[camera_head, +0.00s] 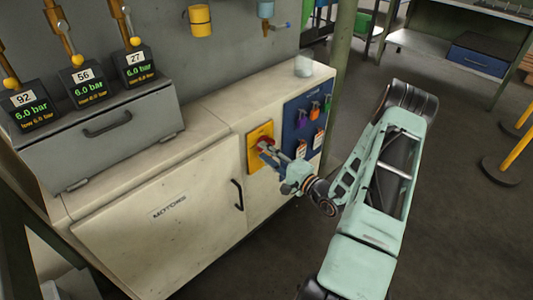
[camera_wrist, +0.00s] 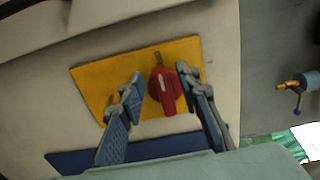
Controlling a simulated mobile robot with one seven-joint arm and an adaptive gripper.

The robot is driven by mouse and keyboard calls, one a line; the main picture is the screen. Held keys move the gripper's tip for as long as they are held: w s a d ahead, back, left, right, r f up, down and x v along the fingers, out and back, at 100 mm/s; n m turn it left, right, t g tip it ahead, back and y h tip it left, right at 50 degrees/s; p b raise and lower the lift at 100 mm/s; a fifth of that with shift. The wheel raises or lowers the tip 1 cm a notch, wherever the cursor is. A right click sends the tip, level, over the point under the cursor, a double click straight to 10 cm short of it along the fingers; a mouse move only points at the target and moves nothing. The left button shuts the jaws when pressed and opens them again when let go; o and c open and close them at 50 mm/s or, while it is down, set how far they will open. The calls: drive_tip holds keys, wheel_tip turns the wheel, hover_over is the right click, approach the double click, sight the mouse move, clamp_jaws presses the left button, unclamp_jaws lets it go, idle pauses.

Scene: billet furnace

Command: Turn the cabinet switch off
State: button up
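The cabinet switch is a red rotary handle (camera_wrist: 164,94) on a yellow plate (camera_wrist: 95,84). In the wrist view its grip runs roughly up and down in the picture, tilted slightly. In the head view the plate (camera_head: 254,160) is on the front of the cream cabinet (camera_head: 165,225) labelled MOTORS, with the red handle (camera_head: 265,144) partly hidden by my gripper (camera_head: 270,151). In the wrist view my gripper (camera_wrist: 160,74) is open, one finger on each side of the handle. The right finger is very close to it; I cannot tell whether they touch. A gap shows at the left finger.
A blue panel (camera_head: 292,127) with several coloured padlocks and tags is just right of the plate. A black door handle (camera_head: 237,194) is to the left. A glass-like cup (camera_head: 303,67) stands on the cabinet top. Pressure gauges (camera_head: 84,84) are at upper left.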

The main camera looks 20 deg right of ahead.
drive_tip(key=v, duration=1.2)
drive_tip(key=shift+a+r, duration=0.1)
